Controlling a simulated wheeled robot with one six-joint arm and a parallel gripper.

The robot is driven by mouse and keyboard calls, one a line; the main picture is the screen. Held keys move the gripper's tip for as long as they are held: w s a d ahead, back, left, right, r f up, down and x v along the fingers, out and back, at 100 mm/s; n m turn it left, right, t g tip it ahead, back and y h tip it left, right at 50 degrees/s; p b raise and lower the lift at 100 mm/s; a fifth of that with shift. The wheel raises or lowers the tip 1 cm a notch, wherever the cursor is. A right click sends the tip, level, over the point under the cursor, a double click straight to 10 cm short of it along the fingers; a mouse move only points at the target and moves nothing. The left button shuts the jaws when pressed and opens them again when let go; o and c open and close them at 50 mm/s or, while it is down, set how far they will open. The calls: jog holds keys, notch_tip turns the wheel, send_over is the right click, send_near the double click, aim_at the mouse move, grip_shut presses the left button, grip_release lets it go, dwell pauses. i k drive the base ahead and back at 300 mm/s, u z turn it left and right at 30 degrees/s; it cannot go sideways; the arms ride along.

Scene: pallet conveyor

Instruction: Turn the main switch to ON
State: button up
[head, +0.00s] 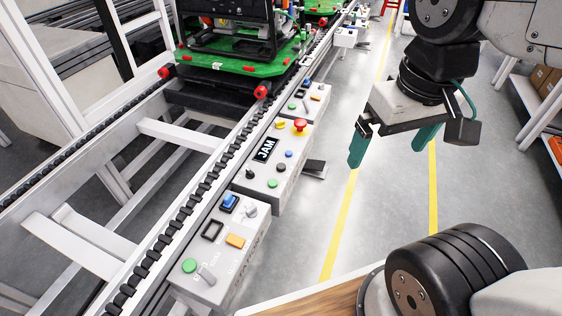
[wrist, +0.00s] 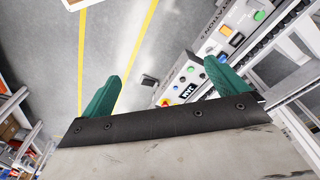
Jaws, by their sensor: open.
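A pale control box (head: 225,262) on the conveyor's near side carries a blue rocker (head: 229,201), a grey knob (head: 251,211), an orange rocker (head: 235,241), a green button (head: 189,265) and a grey lever (head: 207,275). My gripper (head: 388,158) is open and empty, above the aisle right of the boxes, touching nothing. In the wrist view my gripper's green fingers (wrist: 160,72) are spread, with the boxes beyond the right finger.
A middle box (head: 285,200) has a JAM display (head: 265,149), a red mushroom button (head: 300,125) and several small controls. A third box (head: 316,103) stands farther back. A green pallet (head: 235,60) with equipment sits on the conveyor. The yellow-lined aisle floor (head: 385,220) is clear.

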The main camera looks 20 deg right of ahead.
aim_at(280, 124)
jog(key=z, duration=0.05)
jog(key=k, duration=0.5)
jog(key=z, duration=1.4)
jog(key=i, duration=1.3)
jog(key=u, duration=1.95)
